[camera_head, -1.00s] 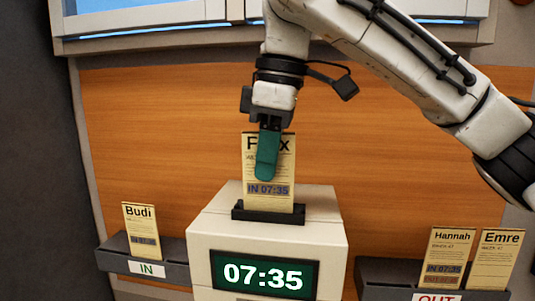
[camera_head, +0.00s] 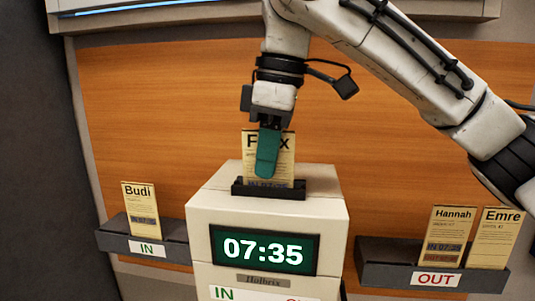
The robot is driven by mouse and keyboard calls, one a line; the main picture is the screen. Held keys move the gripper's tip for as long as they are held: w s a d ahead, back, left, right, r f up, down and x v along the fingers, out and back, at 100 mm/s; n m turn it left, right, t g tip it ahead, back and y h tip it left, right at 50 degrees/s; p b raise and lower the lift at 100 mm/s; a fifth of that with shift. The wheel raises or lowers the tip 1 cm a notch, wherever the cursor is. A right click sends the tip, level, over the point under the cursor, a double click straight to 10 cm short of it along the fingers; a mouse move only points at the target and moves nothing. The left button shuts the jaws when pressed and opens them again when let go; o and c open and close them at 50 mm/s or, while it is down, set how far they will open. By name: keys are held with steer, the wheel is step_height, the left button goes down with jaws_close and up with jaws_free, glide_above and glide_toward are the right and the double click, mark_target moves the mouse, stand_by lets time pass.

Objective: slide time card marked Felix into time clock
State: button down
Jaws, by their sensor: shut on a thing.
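The time card marked Felix (camera_head: 284,160) stands upright with its lower end in the black slot (camera_head: 268,190) on top of the time clock (camera_head: 325,212). The clock is a cream box whose green display reads 07:35. A stamped line "IN 07:35" on the card is partly hidden by the slot's edge. My gripper (camera_head: 267,155), with green fingers, is shut on the Felix card from above and covers the middle of the name. The far finger is hidden behind the card.
A dark IN rack (camera_head: 175,229) at the left holds a card marked Budi (camera_head: 141,210). A dark OUT rack (camera_head: 380,252) at the right holds cards marked Hannah (camera_head: 449,236) and Emre (camera_head: 495,238). A wooden panel (camera_head: 150,120) stands behind.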

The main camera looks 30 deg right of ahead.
steer(key=c, duration=1.2)
jaws_free()
steer(key=r, duration=0.3)
steer(key=d+r, duration=0.1)
steer(key=r, duration=0.3)
steer(key=s+r, duration=0.1)
steer(key=r, duration=0.2)
steer(key=shift+d+r+p, duration=0.15)
steer(key=shift+r+p, duration=0.15)
